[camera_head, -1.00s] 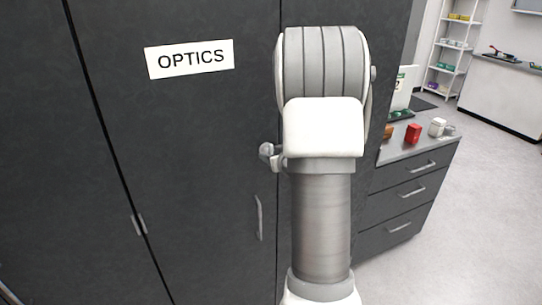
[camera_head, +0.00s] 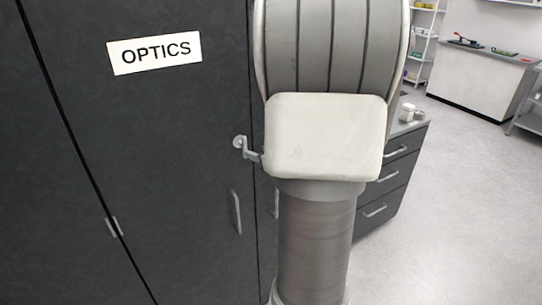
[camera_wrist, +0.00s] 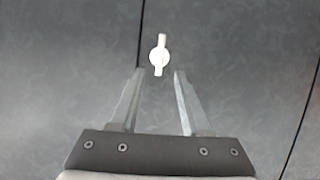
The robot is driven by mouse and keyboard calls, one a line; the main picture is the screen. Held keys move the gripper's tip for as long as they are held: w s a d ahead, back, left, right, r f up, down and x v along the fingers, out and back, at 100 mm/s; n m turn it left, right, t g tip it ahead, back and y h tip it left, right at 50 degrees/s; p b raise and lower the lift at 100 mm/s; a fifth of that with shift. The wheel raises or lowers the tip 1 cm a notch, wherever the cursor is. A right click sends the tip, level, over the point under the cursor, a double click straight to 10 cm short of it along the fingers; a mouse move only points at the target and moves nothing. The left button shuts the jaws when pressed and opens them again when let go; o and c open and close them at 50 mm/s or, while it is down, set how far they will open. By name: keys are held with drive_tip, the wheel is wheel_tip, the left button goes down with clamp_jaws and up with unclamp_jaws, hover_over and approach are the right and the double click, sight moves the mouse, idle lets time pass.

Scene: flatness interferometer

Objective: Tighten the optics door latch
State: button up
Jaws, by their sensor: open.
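The dark optics door (camera_head: 150,130) carries a white OPTICS label (camera_head: 154,52). My gripper (camera_wrist: 159,72) is open and empty. Its fingertips are just below the latch in the picture, one to each side; the remaining distance is unclear.
A vertical handle (camera_head: 236,212) is on the door below the latch. At right, a drawer unit (camera_head: 385,185) with small items on top stands beside the cabinet. Open floor (camera_head: 465,200) lies further right, with a white counter (camera_head: 480,80) and shelves behind.

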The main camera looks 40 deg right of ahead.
drive_tip(key=v, duration=0.6)
drive_tip(key=shift+s+r, duration=0.15)
drive_tip(key=shift+s, duration=0.2)
drive_tip(key=shift+a, duration=0.15)
